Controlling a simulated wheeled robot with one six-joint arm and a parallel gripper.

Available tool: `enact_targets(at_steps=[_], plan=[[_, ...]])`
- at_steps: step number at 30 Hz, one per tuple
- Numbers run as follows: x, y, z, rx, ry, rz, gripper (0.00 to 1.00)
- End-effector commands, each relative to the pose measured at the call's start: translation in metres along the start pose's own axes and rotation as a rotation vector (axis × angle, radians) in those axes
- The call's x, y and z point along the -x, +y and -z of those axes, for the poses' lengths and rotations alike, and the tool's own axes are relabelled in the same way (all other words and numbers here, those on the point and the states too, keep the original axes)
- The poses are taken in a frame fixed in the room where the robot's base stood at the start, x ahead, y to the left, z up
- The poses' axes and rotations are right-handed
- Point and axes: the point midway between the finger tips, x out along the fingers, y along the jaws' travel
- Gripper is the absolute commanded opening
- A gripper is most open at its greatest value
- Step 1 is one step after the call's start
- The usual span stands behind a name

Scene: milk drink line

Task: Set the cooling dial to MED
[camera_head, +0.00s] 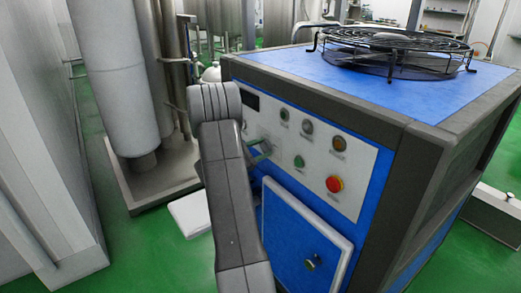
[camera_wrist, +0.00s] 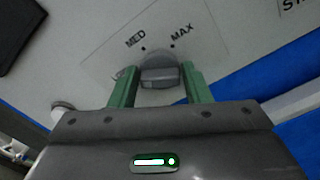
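The cooling dial (camera_wrist: 158,72) is a grey round knob with a raised bar, on a pale plate in the wrist view. The MED label (camera_wrist: 135,40) is above it to the left and the MAX label (camera_wrist: 182,34) above it to the right. A third label at the left is mostly hidden by a finger. I cannot tell which mark the dial points at. My gripper (camera_wrist: 160,80) has its green fingers spread on either side of the dial; whether they touch it is unclear. In the head view, my gripper (camera_head: 262,151) reaches the panel, and my arm partly hides that area.
The control panel (camera_head: 345,190) of the blue machine also bears several buttons and a red emergency button (camera_head: 334,184). Below is a blue door (camera_head: 300,240) with a knob. A fan guard (camera_head: 390,42) sits on top. Green floor (camera_head: 120,235) is open at the left.

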Motion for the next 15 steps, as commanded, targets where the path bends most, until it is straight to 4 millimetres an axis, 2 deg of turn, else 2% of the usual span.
enact_targets(at_steps=[1, 3, 15], plan=[[0.0001, 0.0, -0.0001, 0.0, 0.0, 0.0, 0.33], [0.0002, 0.0, -0.0001, 0.0, 0.0, 0.0, 0.2], [-0.0001, -0.0009, 0.0013, -0.025, -0.001, 0.0, 0.19]])
